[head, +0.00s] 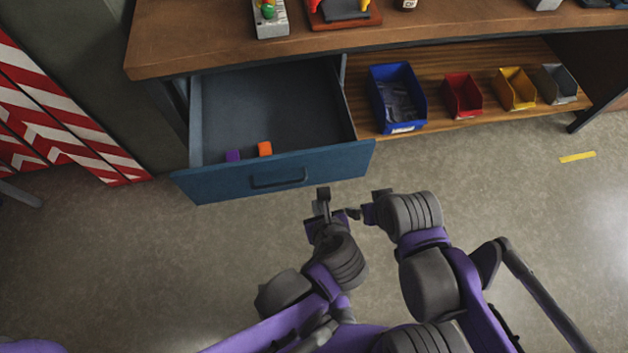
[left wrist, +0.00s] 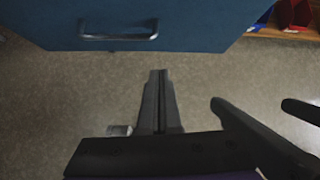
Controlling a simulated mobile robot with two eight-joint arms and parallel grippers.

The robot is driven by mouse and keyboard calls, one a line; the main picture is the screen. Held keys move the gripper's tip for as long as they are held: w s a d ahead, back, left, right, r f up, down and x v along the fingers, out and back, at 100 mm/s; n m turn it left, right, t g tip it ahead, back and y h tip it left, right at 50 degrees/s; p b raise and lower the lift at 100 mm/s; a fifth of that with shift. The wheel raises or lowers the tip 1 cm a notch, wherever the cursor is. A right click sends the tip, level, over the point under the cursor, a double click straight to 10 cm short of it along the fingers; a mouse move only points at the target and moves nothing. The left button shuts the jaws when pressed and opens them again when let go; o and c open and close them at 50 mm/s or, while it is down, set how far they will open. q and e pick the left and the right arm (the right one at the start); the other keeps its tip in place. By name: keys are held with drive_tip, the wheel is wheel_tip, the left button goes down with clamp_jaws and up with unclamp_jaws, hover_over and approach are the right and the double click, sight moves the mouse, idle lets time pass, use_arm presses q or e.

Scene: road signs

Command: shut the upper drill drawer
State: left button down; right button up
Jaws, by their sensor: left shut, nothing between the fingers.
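The blue drill drawer (head: 272,171) stands pulled out under the wooden workbench, its inside showing. Its front also shows at the top of the left wrist view (left wrist: 200,25). The bar handle (head: 280,178) is on the front; in the left wrist view it is a grey bar (left wrist: 119,37). My left gripper (head: 323,194) is shut and empty, just in front of the drawer front's right part, apart from it as far as I can tell; its fingers (left wrist: 159,76) point toward the front. My right gripper (head: 367,202) is beside it on the right, fingers apart and empty. No lower drawer is visible.
A purple block (head: 233,156) and an orange block (head: 265,149) lie in the drawer. Blue (head: 404,127), red (head: 463,96) and yellow (head: 517,90) bins sit on the shelf to the right. Striped red-white boards (head: 60,110) stand at left. The floor before the drawer is clear.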

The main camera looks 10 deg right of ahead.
use_arm(q)
drive_tip(key=d+m, duration=0.1)
drive_tip(key=b, duration=0.3)
approach(312, 173)
wheel_tip(312, 173, down, 4)
drive_tip(key=w, duration=0.2)
drive_tip(key=shift+w+a+f, duration=0.1)
drive_tip(key=shift+w+f, duration=0.15)
drive_tip(key=shift+w, duration=0.7)
drive_tip(key=shift+w, duration=0.1)
